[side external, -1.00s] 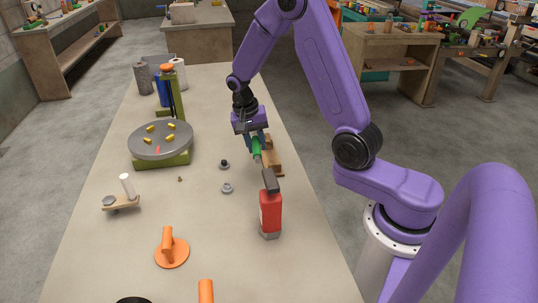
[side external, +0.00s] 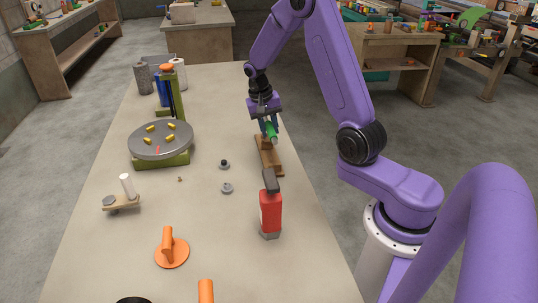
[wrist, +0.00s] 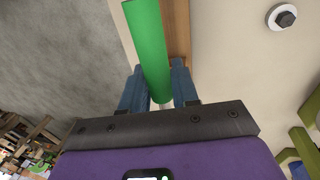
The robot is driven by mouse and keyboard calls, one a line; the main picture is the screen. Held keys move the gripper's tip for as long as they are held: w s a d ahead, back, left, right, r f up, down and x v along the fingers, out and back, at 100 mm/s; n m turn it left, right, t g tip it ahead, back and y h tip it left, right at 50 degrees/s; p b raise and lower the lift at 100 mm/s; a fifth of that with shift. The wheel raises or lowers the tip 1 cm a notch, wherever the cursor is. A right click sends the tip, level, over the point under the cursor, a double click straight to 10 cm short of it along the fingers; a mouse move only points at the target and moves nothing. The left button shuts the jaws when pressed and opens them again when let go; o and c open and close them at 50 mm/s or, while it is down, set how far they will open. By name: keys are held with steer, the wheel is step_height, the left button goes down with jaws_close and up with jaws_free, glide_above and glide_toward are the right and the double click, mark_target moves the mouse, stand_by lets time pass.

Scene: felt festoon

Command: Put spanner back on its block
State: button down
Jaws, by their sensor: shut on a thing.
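My gripper (side external: 268,124) is shut on a green rod-like piece (side external: 271,133), which I take to be the spanner's handle. The green piece (wrist: 150,45) sits between my blue fingers (wrist: 158,88) in the wrist view, with a pale end near the palm. The brown wooden block (side external: 270,158) lies below and just in front of the gripper in the side view. In the wrist view the block (wrist: 178,30) shows behind the green piece. The green piece appears above the block; I cannot tell whether they touch. The rest of the spanner is hidden.
A round grey turntable (side external: 160,140) stands farther left. The table is clear behind the gripper.

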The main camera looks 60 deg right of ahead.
steer(key=shift+f, duration=0.1)
stand_by(0.3)
glide_above(271, 154)
steer(key=shift+w+a+f, duration=0.1)
steer(key=shift+a+f, duration=0.05)
steer(key=shift+f, duration=1.05)
steer(key=shift+w+a+f, duration=0.1)
steer(key=shift+f, duration=1.05)
steer(key=shift+x, duration=0.95)
steer(key=c, duration=0.8)
jaws_free()
steer(key=shift+w+a, duration=0.15)
steer(key=v, duration=1.7)
steer(key=shift+r, duration=0.15)
steer(key=shift+a, duration=0.1)
